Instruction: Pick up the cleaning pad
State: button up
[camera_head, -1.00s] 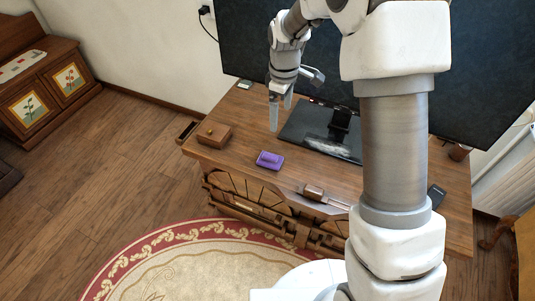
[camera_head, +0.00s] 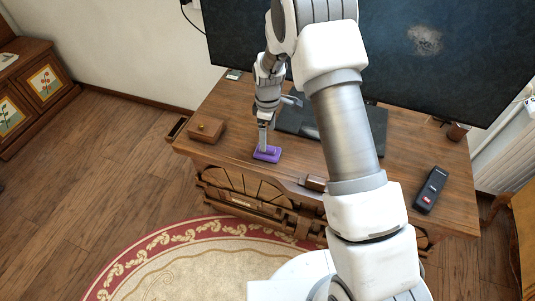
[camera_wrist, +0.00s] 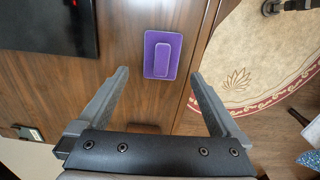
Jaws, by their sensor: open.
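The cleaning pad (camera_head: 268,154) is a small purple block with a raised grip, lying flat on the wooden cabinet top near its front edge. In the wrist view the pad (camera_wrist: 162,55) lies ahead of my gripper (camera_wrist: 164,85), roughly centred between the two fingers and beyond their tips. My gripper is open and empty. In the head view my gripper (camera_head: 267,146) points down just above the pad and overlaps part of it. I cannot tell from the head view how large the gap is.
A small wooden box (camera_head: 207,129) stands left of the pad. The television's dark base (camera_head: 300,122) is behind it. A brush-like wooden item (camera_head: 314,183) lies to the right along the front edge. A black phone-like device (camera_head: 431,190) lies further right. The cabinet top (camera_head: 235,140) between box and pad is bare.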

aim_at(267, 151)
jog(key=shift+s+a+f+b, duration=0.1)
jog(key=shift+f+b, duration=0.75)
jog(key=shift+f, duration=2.75)
jog(key=shift+c, duration=0.3)
jog(key=c, duration=1.2)
